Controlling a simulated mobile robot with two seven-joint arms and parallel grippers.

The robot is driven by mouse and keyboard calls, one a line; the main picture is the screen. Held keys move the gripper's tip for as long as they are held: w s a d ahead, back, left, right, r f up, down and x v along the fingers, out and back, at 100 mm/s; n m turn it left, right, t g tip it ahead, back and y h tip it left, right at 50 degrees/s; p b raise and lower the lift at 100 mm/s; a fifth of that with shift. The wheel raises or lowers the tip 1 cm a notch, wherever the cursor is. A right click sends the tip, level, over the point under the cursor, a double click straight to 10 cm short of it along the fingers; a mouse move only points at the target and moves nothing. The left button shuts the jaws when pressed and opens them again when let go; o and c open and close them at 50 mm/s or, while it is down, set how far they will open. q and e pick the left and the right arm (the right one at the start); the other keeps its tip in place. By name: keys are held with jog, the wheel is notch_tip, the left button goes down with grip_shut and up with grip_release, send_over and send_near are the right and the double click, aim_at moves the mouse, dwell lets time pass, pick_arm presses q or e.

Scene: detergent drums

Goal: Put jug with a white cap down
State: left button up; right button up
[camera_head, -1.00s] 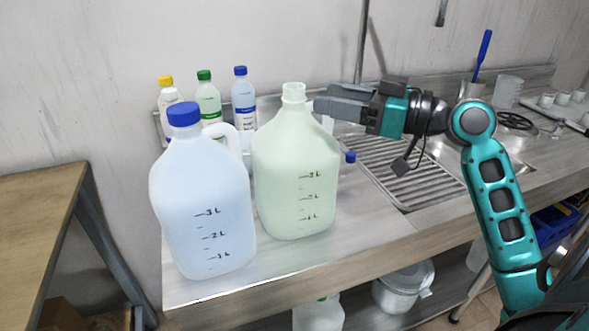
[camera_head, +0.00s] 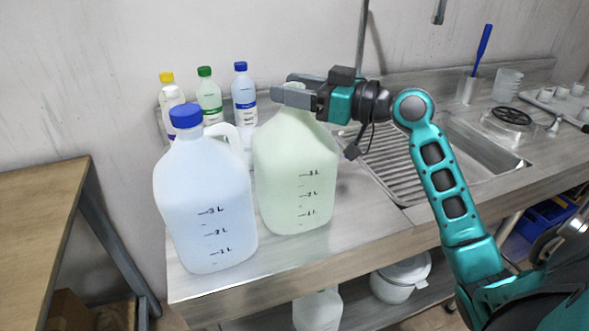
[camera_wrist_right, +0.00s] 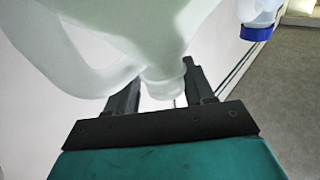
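The pale green jug with the white cap (camera_head: 295,185) stands upright on the counter. Its top also shows in the wrist view (camera_wrist_right: 162,82), upside down, with its handle at the left. My right gripper (camera_head: 290,88) is at the jug's neck, reaching in from the right. In the wrist view its fingers (camera_wrist_right: 160,92) lie on either side of the neck and cap, and look apart with a small gap on the left side. The gripper hides most of the cap in the head view. My left gripper is not in view.
A pale blue jug with a blue cap (camera_head: 206,205) stands close on the left. Several small bottles (camera_head: 209,98) stand behind, by the wall. A sink (camera_head: 450,150) lies to the right. The counter (camera_head: 370,220) is bare right of the green jug.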

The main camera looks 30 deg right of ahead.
grip_shut()
jog(key=shift+r, duration=0.1)
dwell(0.4)
